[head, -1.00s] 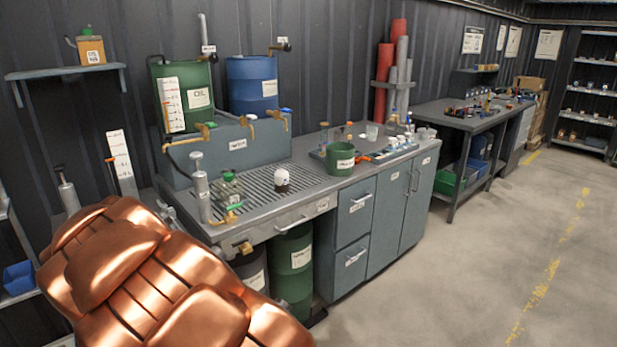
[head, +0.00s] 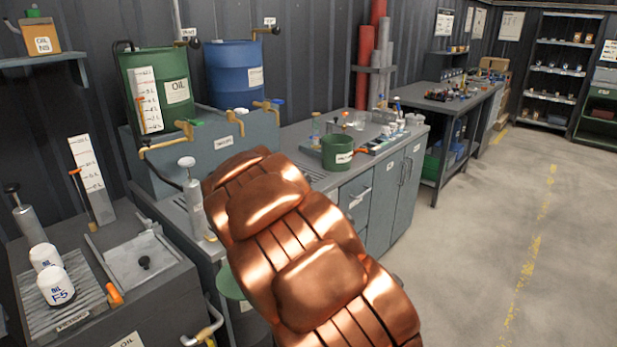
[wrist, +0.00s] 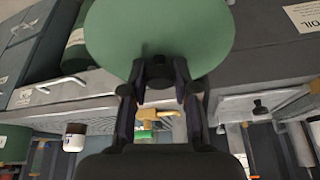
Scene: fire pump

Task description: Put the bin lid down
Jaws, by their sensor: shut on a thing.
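The bin lid (wrist: 160,25) is a round, flat green disc at the top of the wrist view. My gripper (wrist: 160,78) is shut on a small dark knob at the lid's near edge in that view, and the lid hangs clear of any surface I can see. In the head view my copper arm covers the middle, and my gripper is hidden behind it. A green rounded shape (head: 232,284) shows beside the arm there; I cannot tell whether it is the lid or a drum. A green drum (wrist: 75,50) with a pale label stands under the bench in the wrist view.
The bench (head: 290,135) carries a green pot (head: 337,152), a hand pump (head: 192,195) and taps. Open floor (head: 500,240) lies to the right.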

